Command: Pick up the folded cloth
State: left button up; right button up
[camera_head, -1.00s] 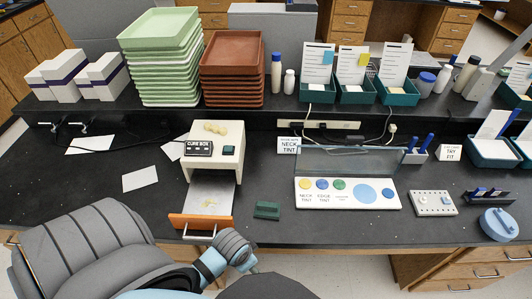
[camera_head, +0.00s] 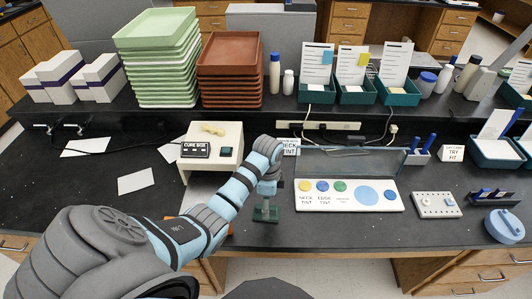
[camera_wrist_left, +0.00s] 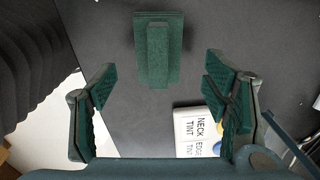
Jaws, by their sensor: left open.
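The folded cloth (camera_head: 265,215) is dark green and lies on the black bench top, left of the white tint palette. In the left wrist view the cloth (camera_wrist_left: 158,50) shows at the top centre, with a raised ridge along its middle. My left gripper (camera_head: 267,190) points down just above and behind the cloth in the head view. In the left wrist view its two green-padded fingers (camera_wrist_left: 160,95) are spread wide, with the cloth beyond them and nothing between the pads. Whether they touch the cloth cannot be told. My right gripper is not in view.
The white palette (camera_head: 348,208) with coloured discs lies right of the cloth. The white cure box (camera_head: 228,135) stands to the left; my left arm hides most of its orange-fronted drawer (camera_head: 231,231). Green trays (camera_head: 157,60) and brown trays (camera_head: 232,70) are stacked on the raised shelf behind.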

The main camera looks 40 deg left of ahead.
pick_arm(q)
jog(key=f, duration=0.3)
jog(key=f+b, duration=0.1)
jog(key=shift+s+a+f, duration=0.2)
jog(key=shift+s+f, duration=0.05)
jog(key=c, duration=1.3)
jog(key=shift+o, duration=0.2)
notch_tip(320, 180, up, 20)
jog(key=p, duration=1)
jog(key=shift+r+p, duration=0.15)
jog(key=shift+p, duration=0.15)
